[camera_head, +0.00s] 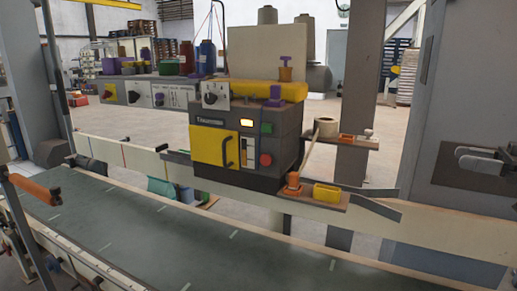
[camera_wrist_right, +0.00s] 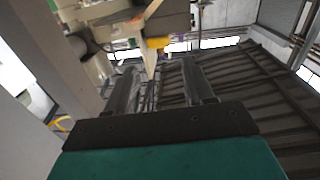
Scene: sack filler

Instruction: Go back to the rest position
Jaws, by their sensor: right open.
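My right gripper (camera_wrist_right: 160,75) shows in the right wrist view. Its two dark fingers stand well apart with nothing between them, above a black bar and a teal body. Past the fingers are a yellow part, a pale post and a dark ribbed surface, all apart from the fingers as far as I can tell. In the head view I cannot make out either gripper clearly. My left gripper does not show.
A dark machine (camera_head: 284,138) with a yellow door stands behind the grey-green conveyor belt (camera_head: 150,238). The belt is bare. A small ledge (camera_head: 313,197) holds a yellow block and an orange part. A grey cabinet (camera_head: 465,100) stands at right; an orange handle (camera_head: 33,188) is at left.

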